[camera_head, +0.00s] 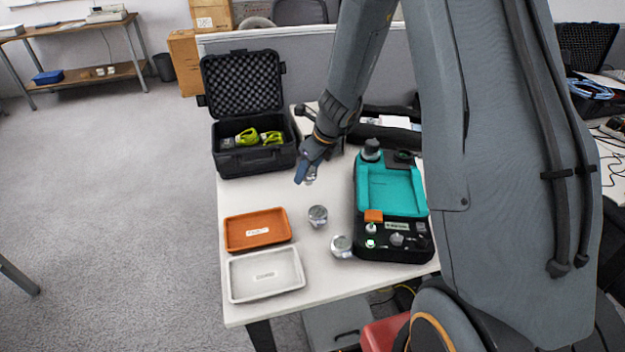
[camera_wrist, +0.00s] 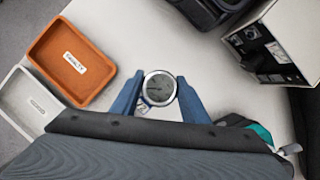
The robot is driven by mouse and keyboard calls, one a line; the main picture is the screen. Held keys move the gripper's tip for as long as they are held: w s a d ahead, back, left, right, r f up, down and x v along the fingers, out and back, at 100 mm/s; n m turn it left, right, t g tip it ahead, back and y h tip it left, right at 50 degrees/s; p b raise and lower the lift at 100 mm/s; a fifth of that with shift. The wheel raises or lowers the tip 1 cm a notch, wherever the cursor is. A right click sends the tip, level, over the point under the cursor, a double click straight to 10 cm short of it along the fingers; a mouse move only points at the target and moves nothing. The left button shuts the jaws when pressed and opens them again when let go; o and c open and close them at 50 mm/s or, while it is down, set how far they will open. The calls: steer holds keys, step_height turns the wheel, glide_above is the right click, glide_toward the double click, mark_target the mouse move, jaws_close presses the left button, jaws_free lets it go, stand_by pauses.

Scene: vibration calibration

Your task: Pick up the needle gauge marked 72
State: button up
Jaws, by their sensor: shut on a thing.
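My gripper (camera_head: 305,172) is shut on a round metal needle gauge (camera_head: 311,175) above the white table, left of the teal device. In the wrist view the gauge (camera_wrist: 159,87) sits between the two blue fingers of my gripper (camera_wrist: 160,92), its grey dial facing the camera. A small white label shows at its lower edge, partly hidden; I cannot read its marking for sure. Two other silver gauges stand on the table in the head view, one in the middle (camera_head: 318,216) and one nearer the front (camera_head: 341,246). Their markings are too small to read.
An orange tray (camera_head: 230,236) and a white tray (camera_head: 234,283) lie at the table's left front. A teal and black calibration device (camera_head: 390,190) stands at the right. An open black case (camera_head: 255,163) with green items is at the back left.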

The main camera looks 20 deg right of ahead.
step_height(320, 180, up, 4)
steer(key=shift+r+p, duration=0.1)
steer(key=shift+p, duration=0.4)
steer(key=shift+r+p, duration=1.8)
steer(key=shift+p, duration=0.45)
steer(key=shift+f, duration=0.1)
